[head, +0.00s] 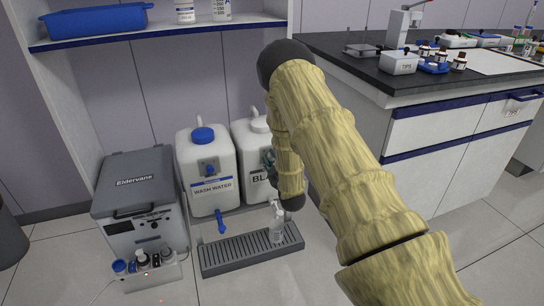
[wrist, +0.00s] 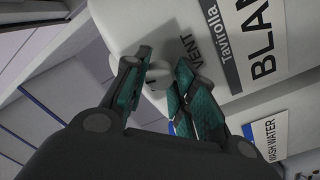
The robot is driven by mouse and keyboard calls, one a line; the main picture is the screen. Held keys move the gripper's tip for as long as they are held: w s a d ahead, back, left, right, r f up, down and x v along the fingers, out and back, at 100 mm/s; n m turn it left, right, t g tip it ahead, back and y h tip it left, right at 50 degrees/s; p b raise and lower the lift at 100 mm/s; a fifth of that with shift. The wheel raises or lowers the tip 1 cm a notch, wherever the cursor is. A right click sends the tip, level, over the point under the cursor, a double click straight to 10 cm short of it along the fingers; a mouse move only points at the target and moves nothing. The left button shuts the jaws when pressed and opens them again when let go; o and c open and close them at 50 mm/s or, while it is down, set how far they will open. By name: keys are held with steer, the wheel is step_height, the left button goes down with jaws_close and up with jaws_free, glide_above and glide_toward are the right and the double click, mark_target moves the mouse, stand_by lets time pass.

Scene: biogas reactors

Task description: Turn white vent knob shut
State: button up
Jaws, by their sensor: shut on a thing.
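The white vent knob (wrist: 157,76) sits on the white container beside the printed word VENT in the wrist view. My gripper (wrist: 163,64) has its teal-padded fingers on either side of the knob and is shut on it. In the head view my gripper (head: 268,158) is mostly hidden behind my arm, at the front of the white container (head: 245,135). That container's label begins with BLA; the rest is cut off or covered. The knob is hidden in the head view.
A WASH WATER container (head: 206,170) with a blue cap and tap stands close on the left. A grey Eldervane unit (head: 140,185) stands further left. A drip tray (head: 230,254) with a small bottle (head: 277,228) lies in front. A bench (head: 440,110) stands right.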

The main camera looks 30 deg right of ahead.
steer(key=n+p, duration=0.2)
steer(key=n, duration=0.4)
steer(key=shift+a+n+y+p, duration=0.1)
steer(key=shift+n+y+p, duration=0.2)
steer(key=shift+n, duration=0.1)
steer(key=n, duration=0.5)
steer(key=shift+f+t+p, duration=0.1)
steer(key=shift+t+p, duration=0.2)
steer(key=shift+n, duration=0.3)
steer(key=o, duration=1)
steer(key=shift+o, duration=0.2)
steer(key=v, duration=1.2)
